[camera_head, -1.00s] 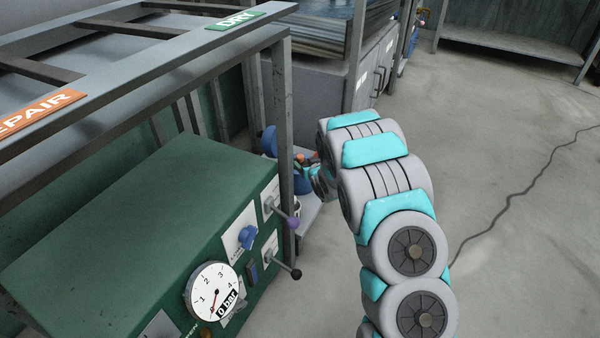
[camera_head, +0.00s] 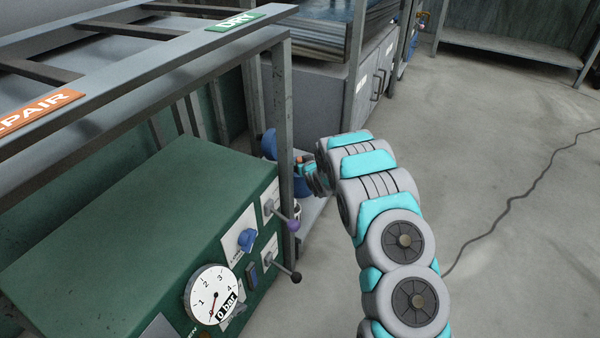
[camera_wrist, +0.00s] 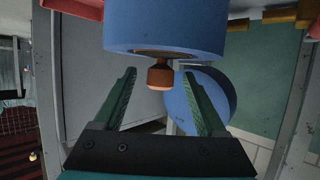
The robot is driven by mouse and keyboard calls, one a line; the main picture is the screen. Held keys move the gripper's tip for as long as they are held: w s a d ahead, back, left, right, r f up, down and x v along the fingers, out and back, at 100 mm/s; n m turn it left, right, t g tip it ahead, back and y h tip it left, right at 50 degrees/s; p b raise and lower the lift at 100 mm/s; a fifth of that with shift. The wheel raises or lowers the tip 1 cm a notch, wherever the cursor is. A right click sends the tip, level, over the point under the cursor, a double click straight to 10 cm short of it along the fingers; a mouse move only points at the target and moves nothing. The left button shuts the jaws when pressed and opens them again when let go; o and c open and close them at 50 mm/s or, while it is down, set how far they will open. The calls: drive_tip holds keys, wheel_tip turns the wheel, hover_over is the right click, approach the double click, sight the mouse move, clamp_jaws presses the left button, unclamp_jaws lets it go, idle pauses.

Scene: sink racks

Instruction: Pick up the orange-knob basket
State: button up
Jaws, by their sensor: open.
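In the wrist view, an orange-brown knob (camera_wrist: 160,77) sticks out from the end of a blue rounded body (camera_wrist: 165,27), which I take to be the orange-knob basket. My gripper (camera_wrist: 160,88) is open, with its two green fingers on either side of the knob. I cannot tell whether the fingers touch it. A second blue rounded thing (camera_wrist: 210,100) lies behind the right finger. In the head view, blue parts (camera_head: 270,143) show behind the grey frame post. My arm and the post hide most of the basket and the fingertips there.
A grey metal post (camera_head: 285,140) stands close to the left of my wrist. A green machine (camera_head: 150,220) with a dial (camera_head: 212,293), a purple knob (camera_head: 292,225) and a black knob (camera_head: 296,277) is at left. Open floor (camera_head: 510,220) lies right, crossed by a cable.

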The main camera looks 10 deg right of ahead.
drive_tip(key=shift+w+f, duration=0.1)
drive_tip(key=shift+w, duration=0.2)
drive_tip(key=shift+c, duration=0.4)
clamp_jaws()
idle(0.8)
